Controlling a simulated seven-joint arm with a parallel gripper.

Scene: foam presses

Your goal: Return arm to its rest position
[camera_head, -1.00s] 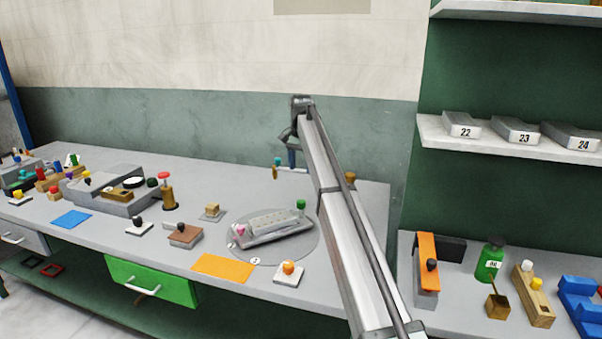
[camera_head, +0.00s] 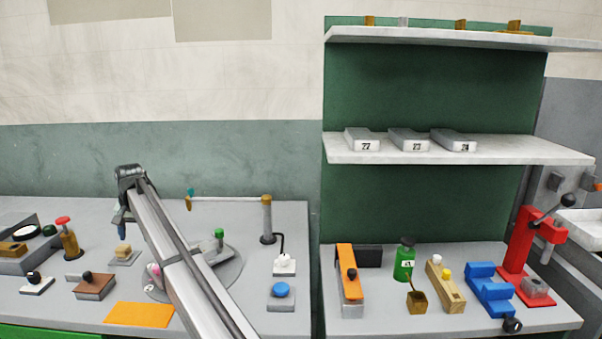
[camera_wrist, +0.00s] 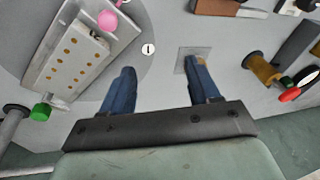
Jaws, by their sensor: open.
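My arm reaches up from the bottom of the head view over the bench, and my gripper (camera_head: 122,218) hangs at its far end, only partly visible there. In the wrist view my gripper (camera_wrist: 158,85) shows two blue fingers spread apart with nothing between them. Below the fingers lies the grey bench top, with the edge of a round disc (camera_wrist: 140,62) at the left finger. A small plate (camera_wrist: 186,64) lies just beyond the right finger.
A perforated grey block (camera_wrist: 72,68) with pink and green knobs sits on the disc. A red-topped brass post (camera_head: 67,238) stands left of my arm. A post with a horizontal bar (camera_head: 267,215) stands to its right. Shelving with numbered blocks (camera_head: 408,140) is further right.

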